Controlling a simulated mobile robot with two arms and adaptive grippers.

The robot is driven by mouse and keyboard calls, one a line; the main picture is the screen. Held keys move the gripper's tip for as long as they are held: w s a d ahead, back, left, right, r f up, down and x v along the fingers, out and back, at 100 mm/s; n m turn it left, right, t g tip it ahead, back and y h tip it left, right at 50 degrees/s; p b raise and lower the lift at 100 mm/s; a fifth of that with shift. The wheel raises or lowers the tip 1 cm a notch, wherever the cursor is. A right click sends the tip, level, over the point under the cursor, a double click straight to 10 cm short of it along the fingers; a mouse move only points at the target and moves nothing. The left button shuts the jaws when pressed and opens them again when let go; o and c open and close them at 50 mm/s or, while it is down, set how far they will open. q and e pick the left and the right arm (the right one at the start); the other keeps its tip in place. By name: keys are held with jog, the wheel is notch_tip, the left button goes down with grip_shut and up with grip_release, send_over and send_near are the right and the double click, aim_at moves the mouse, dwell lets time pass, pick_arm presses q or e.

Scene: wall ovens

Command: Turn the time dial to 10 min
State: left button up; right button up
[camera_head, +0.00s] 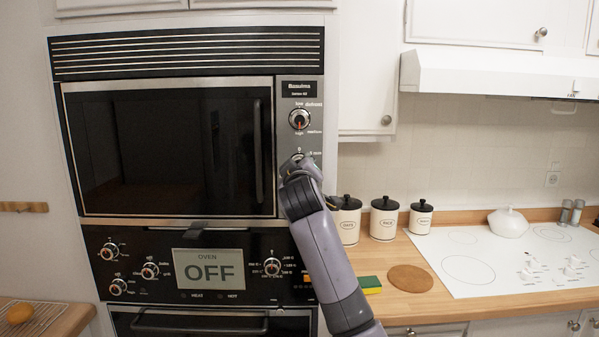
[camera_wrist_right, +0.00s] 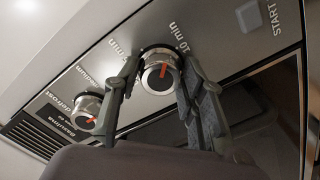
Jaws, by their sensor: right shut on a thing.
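The time dial (camera_wrist_right: 155,80) is a round silver knob with a red pointer mark, seen in the right wrist view. The two fingers of my right gripper (camera_wrist_right: 158,66) are on either side of it and shut on it. The red mark points up, roughly toward the "10 min" label (camera_wrist_right: 180,38). A "5 min" label (camera_wrist_right: 119,46) is to the left. In the head view my right gripper (camera_head: 299,168) is at the oven's side control panel (camera_head: 300,135) and hides most of the dial. My left gripper is not in view.
The power dial (camera_head: 299,119) is just above, with "low", "high", "medium" and "defrost" labels. A START label (camera_wrist_right: 279,17) shows in the wrist view. Below is a lower oven panel with several knobs and an OFF display (camera_head: 209,268). Canisters (camera_head: 384,217) stand on the right counter.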

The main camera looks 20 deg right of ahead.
jog(key=shift+f+m+b, duration=0.2)
jog(key=shift+m+b, duration=0.25)
jog(key=shift+m, duration=1.75)
jog(key=o, duration=1.2)
jog(key=shift+r, duration=0.1)
jog(key=shift+s, duration=0.1)
jog(key=v, duration=1.1)
jog(key=shift+s+a+r, duration=0.1)
jog(key=shift+s+a, duration=0.05)
jog(key=shift+s, duration=0.2)
